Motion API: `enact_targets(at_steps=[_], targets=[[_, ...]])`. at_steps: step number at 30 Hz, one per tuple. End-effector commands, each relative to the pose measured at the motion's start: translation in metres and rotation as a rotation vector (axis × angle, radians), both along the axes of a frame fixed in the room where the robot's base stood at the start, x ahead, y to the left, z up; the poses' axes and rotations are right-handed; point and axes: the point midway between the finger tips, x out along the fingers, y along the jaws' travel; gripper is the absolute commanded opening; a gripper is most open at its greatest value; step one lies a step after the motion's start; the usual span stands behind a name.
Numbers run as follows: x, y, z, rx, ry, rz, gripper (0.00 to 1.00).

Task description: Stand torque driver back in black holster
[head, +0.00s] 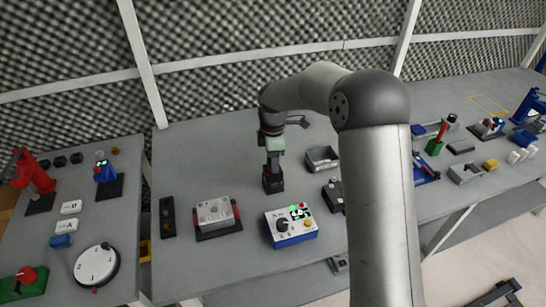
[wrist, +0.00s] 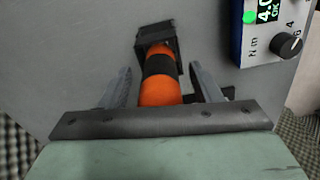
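The torque driver (wrist: 160,92) is orange with a black band and lies between my fingers in the wrist view. Its far end is inside the black holster (wrist: 142,38); how deep it sits I cannot tell. My gripper (wrist: 160,72) has a finger on each side of the driver, with a visible gap on both sides, so it is open. In the head view the holster (head: 273,183) stands on the grey bench, with my gripper (head: 271,155) right above it, pointing down. The driver is hardly visible there.
A blue and white torque tester (head: 291,226) with a green-lit display stands in front of the holster; its dial (wrist: 287,45) shows in the wrist view. A grey box on a red-sided base (head: 215,214) is to the left. A grey tray (head: 322,158) is behind right.

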Motion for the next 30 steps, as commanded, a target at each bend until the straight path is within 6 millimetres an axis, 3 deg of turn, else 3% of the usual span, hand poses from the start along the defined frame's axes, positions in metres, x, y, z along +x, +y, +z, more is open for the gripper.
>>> enact_targets(at_steps=[6, 11, 24, 30], targets=[[0.000, 0.000, 0.002, 0.000, 0.000, 0.000, 0.58], [0.001, 0.000, 0.021, 0.001, -0.004, 0.000, 0.58], [0.001, 0.000, 0.126, 0.002, -0.004, 0.000, 0.58], [0.001, 0.000, 0.161, 0.001, -0.003, 0.000, 0.58]])
